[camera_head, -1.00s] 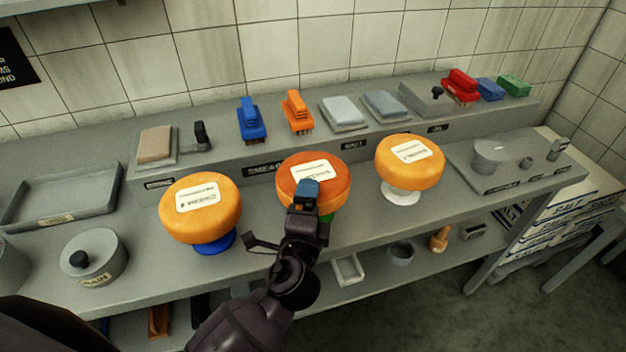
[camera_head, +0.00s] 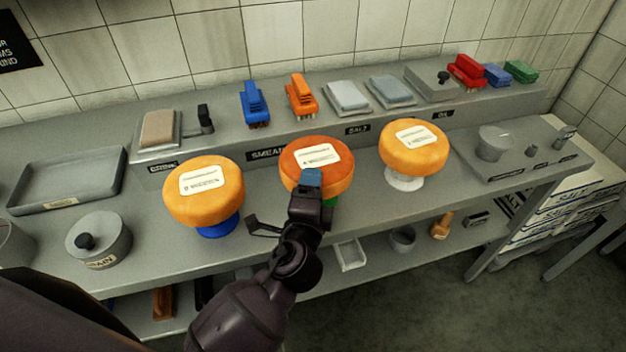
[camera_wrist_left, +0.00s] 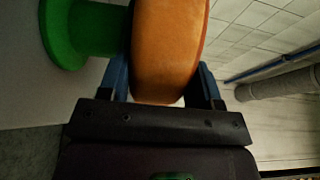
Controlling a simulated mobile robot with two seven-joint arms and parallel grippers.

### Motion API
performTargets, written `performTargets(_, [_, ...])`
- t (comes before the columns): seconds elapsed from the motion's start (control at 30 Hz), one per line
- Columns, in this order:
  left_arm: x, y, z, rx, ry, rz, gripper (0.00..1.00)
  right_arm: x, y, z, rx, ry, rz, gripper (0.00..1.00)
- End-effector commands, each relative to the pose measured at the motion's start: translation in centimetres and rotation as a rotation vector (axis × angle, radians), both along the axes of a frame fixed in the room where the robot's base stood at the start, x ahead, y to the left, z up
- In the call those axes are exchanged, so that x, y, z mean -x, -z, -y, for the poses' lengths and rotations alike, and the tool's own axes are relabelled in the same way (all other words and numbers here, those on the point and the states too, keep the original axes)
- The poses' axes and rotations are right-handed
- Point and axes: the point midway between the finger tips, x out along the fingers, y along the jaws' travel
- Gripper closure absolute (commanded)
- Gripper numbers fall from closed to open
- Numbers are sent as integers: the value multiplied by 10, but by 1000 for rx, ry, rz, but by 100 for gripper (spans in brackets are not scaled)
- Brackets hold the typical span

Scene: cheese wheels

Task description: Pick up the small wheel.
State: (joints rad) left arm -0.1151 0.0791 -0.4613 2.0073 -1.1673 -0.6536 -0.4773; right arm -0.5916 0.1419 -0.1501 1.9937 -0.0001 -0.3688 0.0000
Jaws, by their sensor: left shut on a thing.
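Three cheese wheels with white labels stand on pedestals along the counter. The middle wheel (camera_head: 332,182) is a darker orange and sits at a green pedestal (camera_head: 330,202). My left gripper (camera_head: 311,178) is shut on this wheel from the front; its blue fingers lie on both faces. In the left wrist view the wheel (camera_wrist_left: 168,50) fills the jaws, with the green pedestal (camera_wrist_left: 65,30) beside it; I see no clear gap between them. A yellow-orange wheel (camera_head: 205,210) is on a blue pedestal at left, another (camera_head: 413,160) on a white one at right. My right gripper is not in view.
Behind the wheels a raised ledge (camera_head: 225,150) holds several brushes and blocks. A grey tray (camera_head: 68,180) and lidded pot (camera_head: 98,240) stand at left. A grey board with weights (camera_head: 510,165) is at right. Several small items lie on a lower shelf.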

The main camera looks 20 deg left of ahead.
Motion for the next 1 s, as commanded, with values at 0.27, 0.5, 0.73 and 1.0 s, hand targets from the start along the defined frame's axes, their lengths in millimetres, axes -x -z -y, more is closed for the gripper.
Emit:
performTargets(0.27, [-1,-41,0,3,2,15,98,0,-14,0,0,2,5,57])
performTargets(0.5, [0,-96,1,4,3,16,98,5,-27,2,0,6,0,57])
performTargets(0.73, [0,-145,1,3,3,16,98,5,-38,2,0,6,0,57])
performTargets(1.0, [0,-185,0,2,2,13,98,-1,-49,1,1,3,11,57])
